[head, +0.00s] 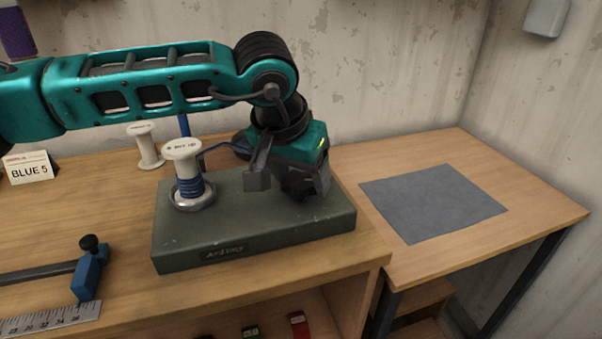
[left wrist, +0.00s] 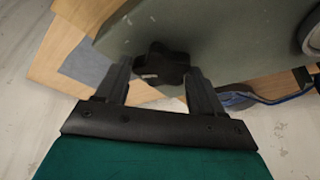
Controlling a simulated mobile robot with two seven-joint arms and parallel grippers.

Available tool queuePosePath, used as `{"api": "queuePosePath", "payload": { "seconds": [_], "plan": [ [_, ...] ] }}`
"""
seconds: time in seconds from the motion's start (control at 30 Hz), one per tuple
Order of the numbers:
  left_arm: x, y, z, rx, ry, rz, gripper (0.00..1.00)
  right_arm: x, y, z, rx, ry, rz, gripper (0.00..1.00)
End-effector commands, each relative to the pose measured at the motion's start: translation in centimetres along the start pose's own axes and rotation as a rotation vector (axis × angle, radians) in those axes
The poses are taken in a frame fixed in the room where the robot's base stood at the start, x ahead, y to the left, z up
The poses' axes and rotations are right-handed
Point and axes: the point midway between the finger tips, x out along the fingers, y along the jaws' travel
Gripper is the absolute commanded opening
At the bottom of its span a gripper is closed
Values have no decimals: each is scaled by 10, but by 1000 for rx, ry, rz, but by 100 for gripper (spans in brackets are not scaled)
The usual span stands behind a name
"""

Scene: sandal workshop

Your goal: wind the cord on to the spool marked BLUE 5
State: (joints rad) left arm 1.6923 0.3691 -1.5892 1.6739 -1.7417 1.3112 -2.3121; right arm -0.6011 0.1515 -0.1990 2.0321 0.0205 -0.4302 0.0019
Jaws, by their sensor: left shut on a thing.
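A white spool (head: 182,150) stands upright on a round metal seat (head: 193,201) at the left of the grey-green winder base (head: 250,230). Its top has small dark writing that I cannot read surely. Blue cord (head: 188,189) is wound around its lower part, and a blue strand (left wrist: 285,98) shows in the left wrist view. My left gripper (head: 290,185) is low over the right part of the base. In the left wrist view, it is shut on a dark lobed knob (left wrist: 161,66), which is mostly hidden in the head view. My right gripper is out of view.
A second white spool (head: 147,150) stands behind on the bench, and a BLUE 5 card (head: 29,167) is at the left. A blue clamp (head: 90,270) and ruler (head: 50,320) lie at the front left. A grey mat (head: 432,203) lies on the otherwise clear right-hand table.

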Motion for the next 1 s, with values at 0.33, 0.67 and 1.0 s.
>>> {"api": "queuePosePath", "payload": {
  "seconds": [0.33, 0.67, 1.0],
  "plan": [
    [0, -1, 1, 80, -2, 32, 37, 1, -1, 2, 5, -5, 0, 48],
    [0, -1, 1, 86, -2, 34, 37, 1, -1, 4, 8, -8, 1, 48],
    [0, -1, 0, 85, -2, 34, 92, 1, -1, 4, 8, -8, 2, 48]
  ]
}}
